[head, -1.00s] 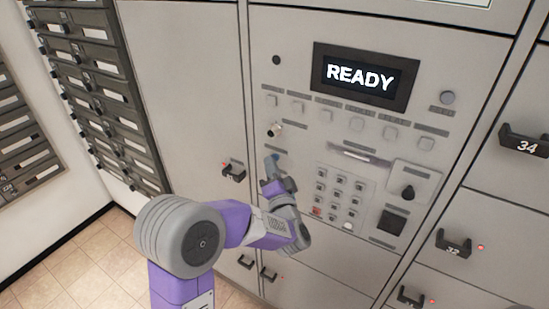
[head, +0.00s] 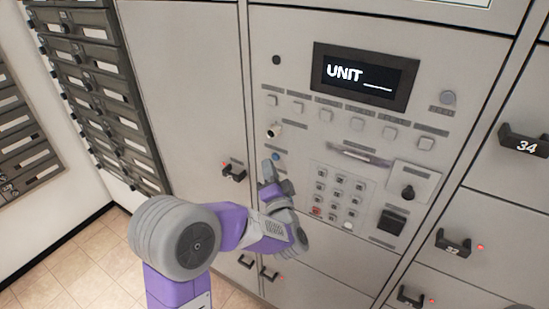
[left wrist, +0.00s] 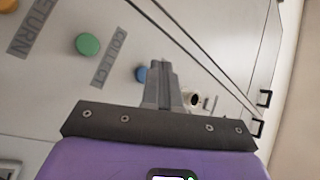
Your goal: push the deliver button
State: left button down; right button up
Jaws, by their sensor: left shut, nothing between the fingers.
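A round blue button (head: 275,156) sits on the grey panel below a round silver fitting. The label above it is too small to read in the head view. It also shows in the left wrist view (left wrist: 141,74), just left of the fingertips; its label is hidden there. My left gripper (head: 267,168) is shut and empty, its tips just below the blue button and seemingly apart from it. In the left wrist view, the closed fingers (left wrist: 157,66) point at the panel. The display (head: 362,78) reads "UNIT" with a blank line. My right gripper is not in view.
A green button (left wrist: 88,44) and a "COLLECT" label are left of the blue button in the wrist view, with a "RETURN" label farther left. A keypad (head: 338,195) lies right of my gripper. A row of square buttons (head: 357,124) runs under the display.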

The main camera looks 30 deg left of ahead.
pick_arm(q)
jog(key=s, duration=0.5)
jog(key=shift+a, duration=0.2)
dwell(0.4)
